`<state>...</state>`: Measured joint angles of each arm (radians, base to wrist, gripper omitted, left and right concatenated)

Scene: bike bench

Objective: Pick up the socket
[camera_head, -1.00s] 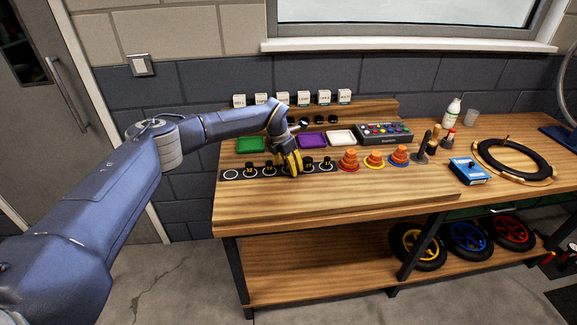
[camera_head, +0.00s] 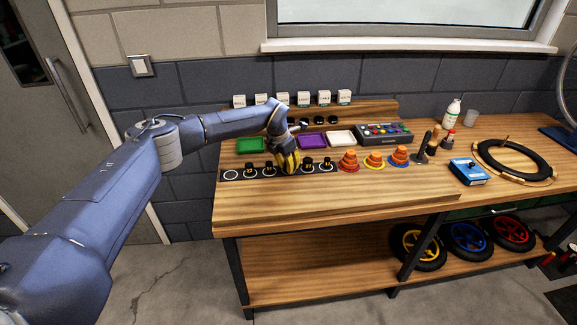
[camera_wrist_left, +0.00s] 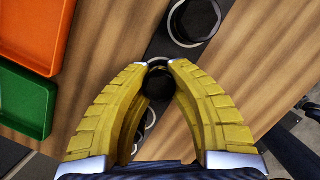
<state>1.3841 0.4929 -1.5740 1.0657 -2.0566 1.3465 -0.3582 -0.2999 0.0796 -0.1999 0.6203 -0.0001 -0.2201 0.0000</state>
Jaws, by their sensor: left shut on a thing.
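My left gripper (camera_head: 288,168) has yellow fingers and is low over the black strip (camera_head: 231,175) with ringed spots on the bench. In the left wrist view its fingertips (camera_wrist_left: 157,66) are shut on a small black socket (camera_wrist_left: 158,86), partly hidden by the fingers. I cannot tell whether this socket is clear of the strip. Another black socket (camera_wrist_left: 194,18) stands in a white ring just beyond the fingers. In the head view, other sockets stand on the strip to the left (camera_head: 250,169) and right (camera_head: 326,164) of the gripper. My right gripper is not in view.
Green (camera_head: 250,145), purple (camera_head: 312,140) and white (camera_head: 342,138) trays lie behind the strip. Orange stacked cones (camera_head: 349,161) stand to its right, with a tool case (camera_head: 384,133) behind them. The bench front (camera_head: 330,195) is clear.

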